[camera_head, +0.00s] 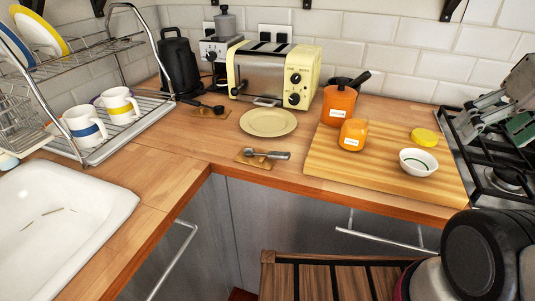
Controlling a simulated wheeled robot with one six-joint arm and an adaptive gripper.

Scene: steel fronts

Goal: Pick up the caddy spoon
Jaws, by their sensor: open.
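A short silver spoon (265,154) lies on a small brown mat (252,162) near the front edge of the counter, and it looks like the caddy spoon. A dark, long-handled scoop (203,105) lies on another brown mat farther back, by the coffee machine. My gripper (480,114) is at the right edge of the view, above the hob side and well away from both. It is open, with nothing seen between its fingers. Part of it is cut off by the frame.
A yellow plate (268,122) lies behind the silver spoon. A wooden board (372,172) to its right bears an orange canister (338,105), an orange jar (353,135), a white bowl (418,162) and a yellow lid (424,137). The sink (65,210) and dish rack are left.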

